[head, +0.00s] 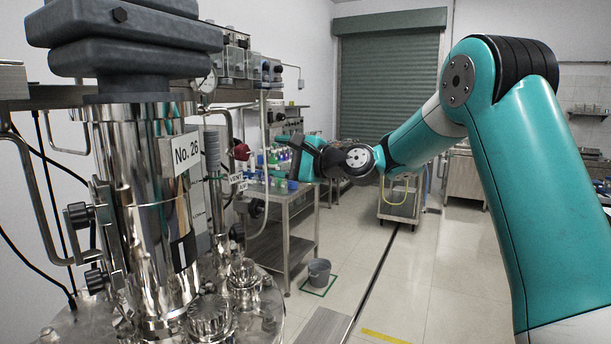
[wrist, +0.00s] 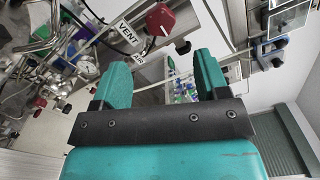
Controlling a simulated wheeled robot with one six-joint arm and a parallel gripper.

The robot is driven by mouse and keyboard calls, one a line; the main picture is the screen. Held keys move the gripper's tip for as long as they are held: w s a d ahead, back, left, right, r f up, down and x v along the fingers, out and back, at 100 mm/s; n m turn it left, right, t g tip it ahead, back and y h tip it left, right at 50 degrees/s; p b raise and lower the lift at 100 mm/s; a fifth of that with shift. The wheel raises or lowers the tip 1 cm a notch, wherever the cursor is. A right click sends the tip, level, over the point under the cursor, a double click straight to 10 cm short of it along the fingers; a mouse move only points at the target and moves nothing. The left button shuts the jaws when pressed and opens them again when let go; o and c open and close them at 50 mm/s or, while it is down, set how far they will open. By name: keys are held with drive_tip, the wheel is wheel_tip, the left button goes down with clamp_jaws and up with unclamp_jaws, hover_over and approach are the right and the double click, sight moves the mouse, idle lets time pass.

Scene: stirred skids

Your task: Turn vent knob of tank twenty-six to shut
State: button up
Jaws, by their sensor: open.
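Tank twenty-six (head: 130,200) is a shiny steel vessel at the left of the head view, with a "No. 26" plate (head: 187,152). A red knob (head: 241,151) sits to its right, above a VENT label (head: 236,178). In the wrist view the red knob (wrist: 158,18) shows near the top, beside the VENT label (wrist: 125,33). My gripper (head: 296,160) is right of the knob and apart from it. In the wrist view my gripper (wrist: 160,72) is open, with nothing between its teal fingers. The knob lies beyond the fingertips.
An AIR label (wrist: 137,58) is close to the VENT one. Steel fittings and pipes crowd the tank lid (head: 100,320). A steel bench (head: 285,250) with bottles stands behind my gripper. A grey bucket (head: 319,271) and a cart (head: 400,208) stand on mostly clear floor.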

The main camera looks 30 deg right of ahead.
drive_tip(key=b+v, duration=0.1)
drive_tip(key=v, duration=0.5)
drive_tip(key=shift+s+b, duration=0.2)
drive_tip(key=shift+b, duration=0.2)
